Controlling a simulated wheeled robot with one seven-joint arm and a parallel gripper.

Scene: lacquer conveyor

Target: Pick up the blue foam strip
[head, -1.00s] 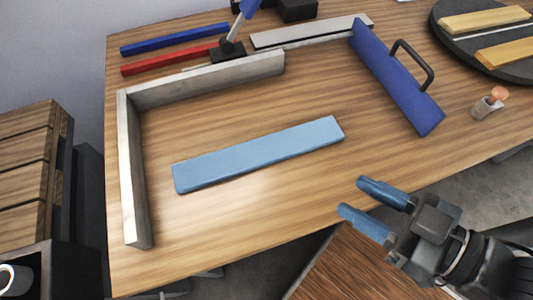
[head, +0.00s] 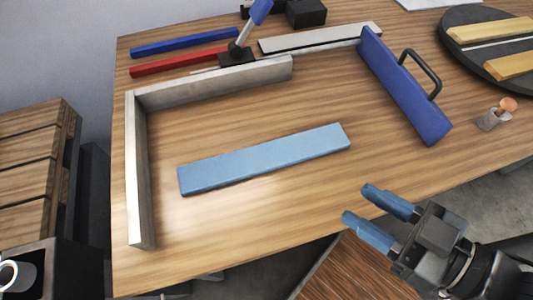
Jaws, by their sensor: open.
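The light blue foam strip (head: 264,159) lies flat on the wooden table, slanting up toward the right. It is long and thick, with nothing on top of it. My gripper (head: 365,214) has blue fingertips and is at the table's front edge, to the lower right of the strip. It is open and empty, apart from the strip.
A grey L-shaped wall (head: 139,170) borders the strip at left and behind. A dark blue panel with a black handle (head: 405,87) stands to the right. A blue bar (head: 185,41) and a red bar (head: 175,64) lie behind. Bare table (head: 220,230) lies in front.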

